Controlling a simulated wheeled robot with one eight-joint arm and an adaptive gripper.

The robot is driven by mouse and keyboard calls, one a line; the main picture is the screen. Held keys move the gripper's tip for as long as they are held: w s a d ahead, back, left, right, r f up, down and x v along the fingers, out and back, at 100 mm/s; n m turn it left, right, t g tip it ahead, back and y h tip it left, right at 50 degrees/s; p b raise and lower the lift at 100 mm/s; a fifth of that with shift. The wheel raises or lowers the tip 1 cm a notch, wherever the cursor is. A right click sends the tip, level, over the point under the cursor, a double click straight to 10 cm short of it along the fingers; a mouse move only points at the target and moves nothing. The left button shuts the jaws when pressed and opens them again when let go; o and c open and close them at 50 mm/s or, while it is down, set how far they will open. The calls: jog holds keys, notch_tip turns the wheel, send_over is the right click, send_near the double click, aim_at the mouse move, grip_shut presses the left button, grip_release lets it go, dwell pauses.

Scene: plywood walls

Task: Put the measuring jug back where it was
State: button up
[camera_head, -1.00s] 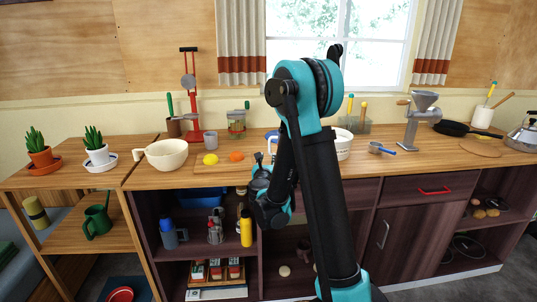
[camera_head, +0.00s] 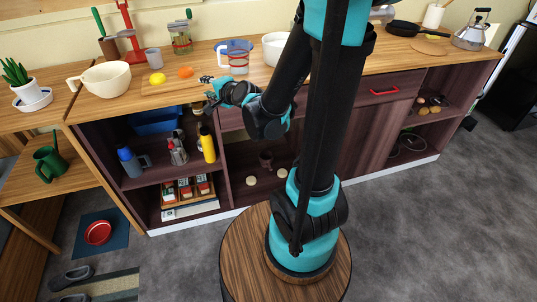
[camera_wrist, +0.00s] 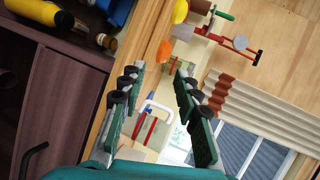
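The measuring jug (camera_head: 238,65) is a clear vessel with red bands, standing on the wooden counter in the head view. In the wrist view the jug (camera_wrist: 148,130) shows with a white handle, lying between the fingers in the picture but apparently beyond them. My gripper (camera_head: 209,88) is at the counter's front edge, left of the jug and close to the cutting board. In the wrist view my gripper (camera_wrist: 160,70) has its two fingers spread wide with nothing held.
A lemon (camera_head: 157,77) and an orange (camera_head: 185,72) lie near a cream bowl (camera_head: 107,79) left of my gripper. A grey cup (camera_head: 153,58) and a banded jar (camera_head: 181,40) stand behind. A white bowl (camera_head: 274,47) is right of the jug. Open shelves lie below.

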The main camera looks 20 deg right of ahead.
jog(key=s+d+f+n+g+h, duration=0.3)
jog(key=s+d+f+n, duration=0.3)
jog(key=s, duration=0.5)
jog(key=s+d+f+n+g+h, duration=0.3)
jog(key=s+d+f+n+g, duration=0.3)
jog(key=s, duration=0.6)
notch_tip(320, 180, down, 3)
jog(key=d, duration=0.2)
jog(key=shift+d+r, duration=0.15)
jog(key=shift+d, duration=0.15)
